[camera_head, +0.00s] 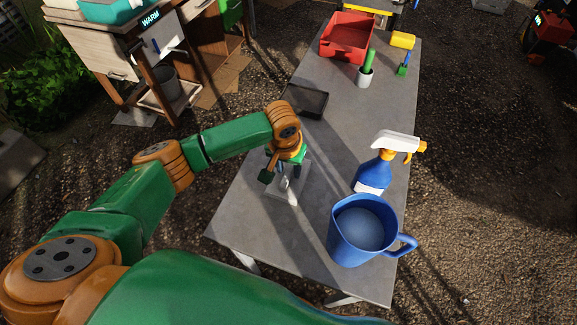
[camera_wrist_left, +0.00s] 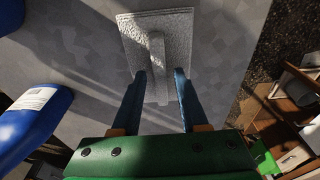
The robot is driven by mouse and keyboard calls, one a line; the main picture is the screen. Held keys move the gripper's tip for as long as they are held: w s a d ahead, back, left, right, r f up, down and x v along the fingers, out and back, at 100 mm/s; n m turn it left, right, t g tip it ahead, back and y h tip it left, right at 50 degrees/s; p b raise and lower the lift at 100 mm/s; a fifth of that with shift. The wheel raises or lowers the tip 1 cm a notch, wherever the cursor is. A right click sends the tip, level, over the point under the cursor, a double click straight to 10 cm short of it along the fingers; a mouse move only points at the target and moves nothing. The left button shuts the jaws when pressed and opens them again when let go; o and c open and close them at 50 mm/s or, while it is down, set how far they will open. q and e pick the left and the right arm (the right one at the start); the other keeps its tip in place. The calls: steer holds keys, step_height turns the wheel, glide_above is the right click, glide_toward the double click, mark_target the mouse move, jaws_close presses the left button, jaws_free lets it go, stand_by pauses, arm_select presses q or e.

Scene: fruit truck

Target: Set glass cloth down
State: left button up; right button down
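The glass cloth (camera_head: 275,190) looks like a pale grey textured rectangle with a raised narrow ridge along its middle. It lies flat on the grey table, and it also shows in the left wrist view (camera_wrist_left: 185,40). My left gripper (camera_head: 286,177) is over the cloth in the head view, hiding part of it. In the left wrist view its two blue fingers (camera_wrist_left: 161,78) stand apart on either side of the ridge. Gaps show between the fingers and the ridge, so the gripper looks open. My right gripper is not in view.
On the grey table (camera_head: 330,140), a blue spray bottle (camera_head: 371,176) and blue jug (camera_head: 345,240) stand to the right of the cloth. A dark tray (camera_head: 305,101) lies behind it. A red crate (camera_head: 345,45) and potted cactus (camera_head: 366,75) are farther back. The table's front left is clear.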

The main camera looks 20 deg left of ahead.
mark_target(286, 177)
arm_select(q)
steer(key=shift+w, duration=0.1)
steer(key=shift+r, duration=0.25)
step_height(286, 177, up, 12)
steer(key=s, duration=0.2)
steer(key=shift+f+p, duration=0.2)
steer(key=shift+p, duration=0.15)
